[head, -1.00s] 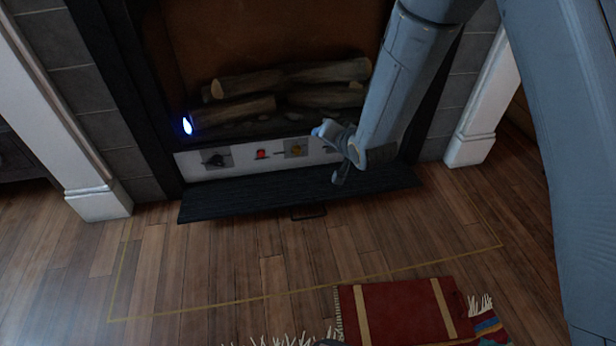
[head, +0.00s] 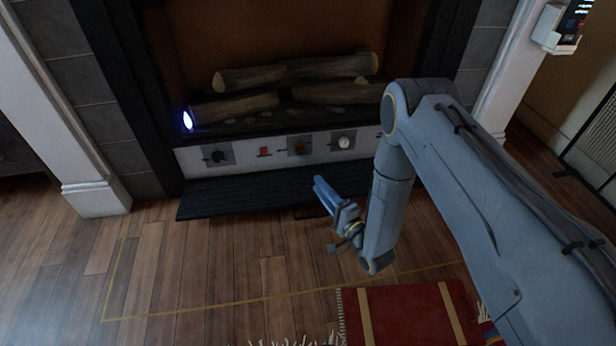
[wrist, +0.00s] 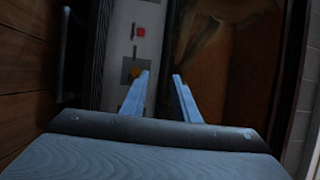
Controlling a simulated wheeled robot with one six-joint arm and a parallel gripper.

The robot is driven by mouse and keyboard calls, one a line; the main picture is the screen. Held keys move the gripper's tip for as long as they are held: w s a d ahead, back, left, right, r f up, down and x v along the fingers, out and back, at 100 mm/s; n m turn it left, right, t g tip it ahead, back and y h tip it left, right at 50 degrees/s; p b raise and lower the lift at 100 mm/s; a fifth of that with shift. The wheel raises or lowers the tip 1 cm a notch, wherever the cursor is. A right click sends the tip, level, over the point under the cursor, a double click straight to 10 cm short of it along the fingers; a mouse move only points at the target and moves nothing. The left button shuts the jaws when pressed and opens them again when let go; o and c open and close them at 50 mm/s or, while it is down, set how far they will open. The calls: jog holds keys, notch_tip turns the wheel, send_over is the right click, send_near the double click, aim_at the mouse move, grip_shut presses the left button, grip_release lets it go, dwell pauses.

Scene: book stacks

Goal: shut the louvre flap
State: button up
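The louvre flap (head: 250,195) is a dark, ribbed panel below the fireplace's pale control strip (head: 270,152). It is folded down and sticks out over the floor, leaving the strip exposed. My gripper (head: 318,183) is in front of the flap, right of its middle, and covers part of it in the head view. In the wrist view its two blue fingers (wrist: 161,77) are apart with nothing between them. The flap's ribbed face (wrist: 93,60) shows there left of the fingers, with a dark bar handle (wrist: 65,55) beside it. My arm hides the flap's right end.
The strip carries a dark knob (head: 217,155), a red switch (head: 264,152), a yellowish knob (head: 299,147) and a white dial (head: 344,143). Logs (head: 235,107) lie above. A red rug (head: 405,315) lies in front; the floor between is clear apart from a yellow outline.

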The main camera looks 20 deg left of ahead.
jog(key=b+x, duration=0.2)
jog(key=x, duration=0.4)
jog(key=shift+w+a+b, duration=0.2)
jog(key=shift+a+b, duration=0.1)
jog(key=shift+b, duration=0.05)
grip_shut()
dwell(1.1)
grip_release()
